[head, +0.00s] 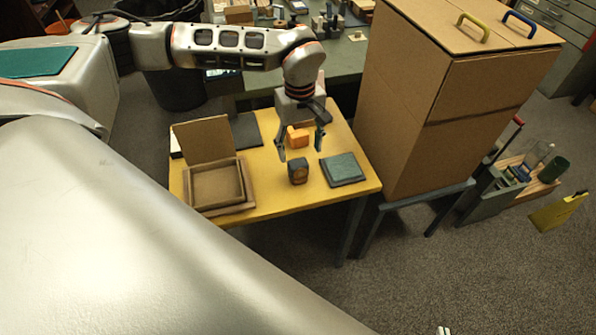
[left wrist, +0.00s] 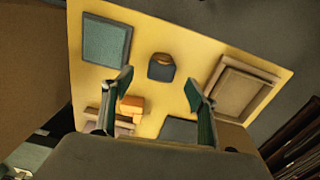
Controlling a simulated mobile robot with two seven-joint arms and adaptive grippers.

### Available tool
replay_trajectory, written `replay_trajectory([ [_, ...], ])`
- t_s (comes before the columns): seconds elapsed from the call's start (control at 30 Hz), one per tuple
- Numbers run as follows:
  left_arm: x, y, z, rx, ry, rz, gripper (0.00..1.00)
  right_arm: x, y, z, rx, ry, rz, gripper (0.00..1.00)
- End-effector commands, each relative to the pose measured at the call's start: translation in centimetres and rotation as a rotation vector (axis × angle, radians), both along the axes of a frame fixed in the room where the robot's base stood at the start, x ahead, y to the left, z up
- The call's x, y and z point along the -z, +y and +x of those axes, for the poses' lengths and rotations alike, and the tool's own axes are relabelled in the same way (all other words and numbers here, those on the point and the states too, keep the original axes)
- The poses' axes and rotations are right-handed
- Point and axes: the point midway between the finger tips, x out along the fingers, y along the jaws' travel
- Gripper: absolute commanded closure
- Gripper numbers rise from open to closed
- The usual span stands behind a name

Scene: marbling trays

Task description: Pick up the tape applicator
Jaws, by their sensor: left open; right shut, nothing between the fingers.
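On the yellow table (head: 265,205) lie an orange block-like object (head: 297,137) and a small dark rounded object with a brownish face (head: 298,173). I cannot tell for certain which is the tape applicator; the orange one looks likelier. My left gripper (head: 300,146) is open above the table, pointing down, with the orange object showing between or behind its fingers. In the left wrist view the orange object (left wrist: 131,105) is beside the left-hand finger of the left gripper (left wrist: 158,88), and the dark object (left wrist: 161,68) lies beyond the fingertips. My right gripper is not in view.
A teal flat box (head: 343,169) lies right of the dark object. An open cardboard box (head: 189,198) stands at the table's left, with a dark flat item (head: 246,130) behind it. A tall cardboard carton (head: 420,110) stands close on the right. The table's front strip is clear.

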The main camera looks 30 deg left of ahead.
Motion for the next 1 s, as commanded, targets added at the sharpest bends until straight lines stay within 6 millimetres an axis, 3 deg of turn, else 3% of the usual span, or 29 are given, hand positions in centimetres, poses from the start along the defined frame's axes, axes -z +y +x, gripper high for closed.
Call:
replay_trajectory([
  [0.37, 3.3, 0.7, 0.0, 0.002, -0.002, 0.017, 0.42, 0.2, 0.0, -0.1, -0.001, 0.001, 0.0, 1.0],
  [0.63, 7.0, 0.7, 0.0, 0.002, -0.003, 0.015, 0.42, 0.3, 0.1, -0.1, -0.002, 0.001, 0.001, 1.0],
  [0.97, 7.6, 0.7, 0.0, 0.003, -0.005, 0.015, 0.42, 0.3, 0.1, -0.1, -0.001, 0.002, 0.0, 1.0],
  [1.0, 7.6, 0.7, 0.0, 0.003, -0.005, 0.015, 0.52, 0.3, 0.1, -0.1, -0.001, 0.002, 0.0, 1.0],
])
